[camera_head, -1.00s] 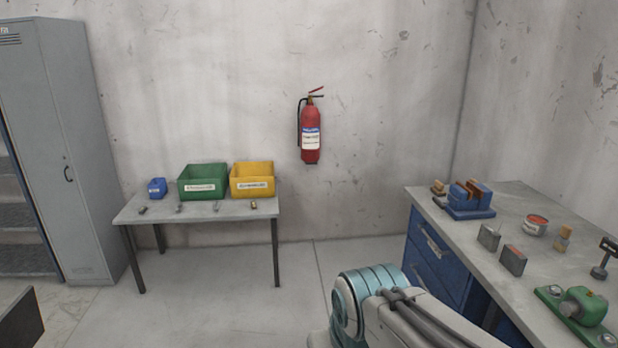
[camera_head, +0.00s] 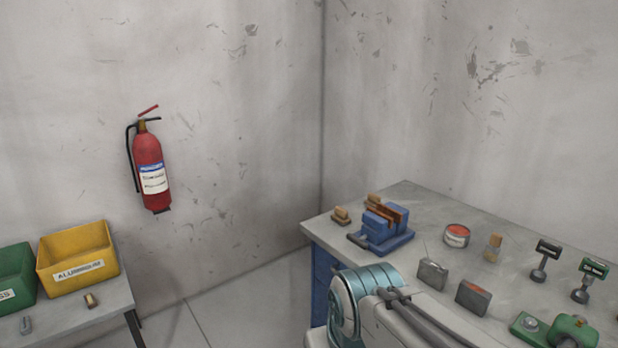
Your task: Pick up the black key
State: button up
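I cannot make out a black key in the camera_head view. Part of my own arm rises at the bottom centre, in front of the workbench (camera_head: 408,200). It hides some of the bench's near edge. My gripper is outside the picture, so its fingers do not show.
The bench holds a blue vise (camera_head: 385,230), a round tin (camera_head: 456,236), two grey blocks, small stands with dark labels (camera_head: 547,252) and a green device (camera_head: 572,330). At left, a table (camera_head: 118,294) bears a yellow bin (camera_head: 78,270) and a green bin (camera_head: 15,275).

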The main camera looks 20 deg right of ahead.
aim_at(551, 250)
jog(key=z, duration=0.85)
jog(key=i, duration=0.75)
jog(key=z, duration=1.1)
jog(key=i, duration=0.45)
jog(key=z, duration=0.3)
